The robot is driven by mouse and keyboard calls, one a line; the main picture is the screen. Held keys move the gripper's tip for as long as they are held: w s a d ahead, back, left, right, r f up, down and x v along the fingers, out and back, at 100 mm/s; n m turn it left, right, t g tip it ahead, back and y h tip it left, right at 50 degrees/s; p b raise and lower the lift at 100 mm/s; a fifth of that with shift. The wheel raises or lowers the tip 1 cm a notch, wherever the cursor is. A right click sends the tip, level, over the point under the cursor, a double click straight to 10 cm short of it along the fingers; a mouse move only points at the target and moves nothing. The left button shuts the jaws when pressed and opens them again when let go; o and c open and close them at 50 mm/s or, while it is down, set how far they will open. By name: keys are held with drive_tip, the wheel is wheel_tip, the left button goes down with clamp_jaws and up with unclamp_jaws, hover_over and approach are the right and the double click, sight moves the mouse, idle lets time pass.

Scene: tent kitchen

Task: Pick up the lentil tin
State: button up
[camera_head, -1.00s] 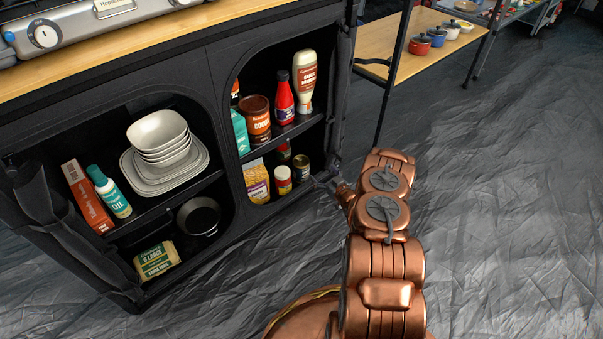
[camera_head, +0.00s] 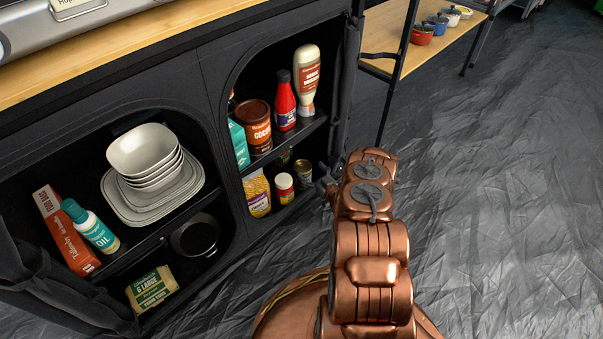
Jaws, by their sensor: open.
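A small tin (camera_head: 303,175) with a pale metallic top stands at the right end of the lower shelf in the cabinet's right opening. It looks like the lentil tin, but its label is too small to read. My gripper (camera_head: 324,178) is just right of this tin, at the opening's right edge. Its jaws are open, small in view and partly hidden by my copper-coloured wrist. I see no object between them. Whether a finger touches the tin cannot be told.
The upper shelf holds a cocoa tin (camera_head: 257,125) and sauce bottles (camera_head: 285,105). The cabinet's dark side post borders the opening. Floor (camera_head: 480,200) at right is clear.

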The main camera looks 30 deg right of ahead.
sight(299, 163)
drive_tip(key=w+b, duration=0.1)
drive_tip(key=w, duration=0.1)
drive_tip(key=w+a+b, duration=0.1)
drive_tip(key=w, duration=0.1)
drive_tip(key=w+b, duration=0.1)
drive_tip(key=w, duration=0.1)
drive_tip(key=shift+a+f, duration=0.15)
drive_tip(key=shift+f, duration=0.25)
drive_tip(key=shift+w+r, duration=0.2)
drive_tip(key=shift+w, duration=0.3)
drive_tip(key=c, duration=1.7)
